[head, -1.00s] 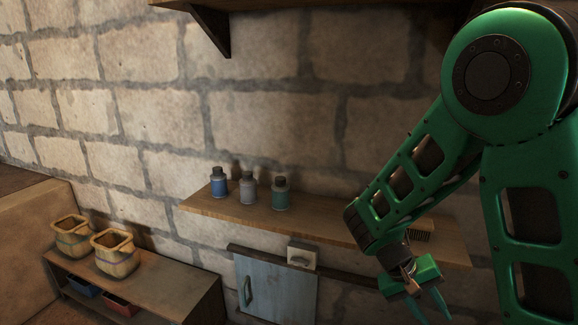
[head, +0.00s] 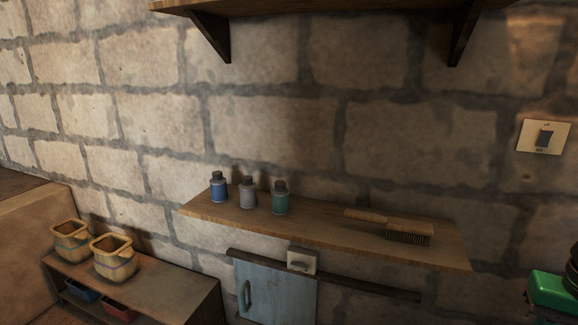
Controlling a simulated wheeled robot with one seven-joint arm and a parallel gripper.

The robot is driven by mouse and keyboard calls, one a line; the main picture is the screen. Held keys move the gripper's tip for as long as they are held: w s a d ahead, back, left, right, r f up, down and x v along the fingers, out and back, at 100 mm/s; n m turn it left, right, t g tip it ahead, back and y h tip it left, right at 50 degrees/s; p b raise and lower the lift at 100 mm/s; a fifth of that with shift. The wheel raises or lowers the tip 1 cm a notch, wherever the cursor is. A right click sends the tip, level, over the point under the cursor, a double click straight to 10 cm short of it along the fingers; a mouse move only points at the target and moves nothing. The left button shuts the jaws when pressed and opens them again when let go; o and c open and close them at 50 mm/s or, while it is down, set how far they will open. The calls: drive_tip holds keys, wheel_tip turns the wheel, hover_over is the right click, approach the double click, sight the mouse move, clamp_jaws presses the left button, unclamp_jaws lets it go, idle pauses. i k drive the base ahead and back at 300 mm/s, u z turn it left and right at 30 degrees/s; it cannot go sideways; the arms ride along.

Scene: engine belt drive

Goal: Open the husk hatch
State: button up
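A pale blue-grey hatch panel (head: 283,291) with an upright handle (head: 247,294) at its left side hangs below a wooden shelf, low in the middle of the head view. A dark rail (head: 370,286) runs along its top and on to the right. A small pale box-like fitting (head: 302,261) sits at the hatch's upper right. The hatch covers the wall behind it, and its lower edge is cut off by the frame. A green part of my arm shows at the lower right edge. My gripper's fingers are not in view.
The shelf (head: 340,243) holds blue, grey and green bottles and a brush (head: 405,229). A low bench (head: 165,284) at the left carries two yellowish pots (head: 114,258). A switch (head: 543,137) is on the right wall. A bracketed shelf is above.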

sight(266, 295)
drive_tip(key=u, duration=1.8)
drive_tip(key=i, duration=0.7)
drive_tip(key=z, duration=0.75)
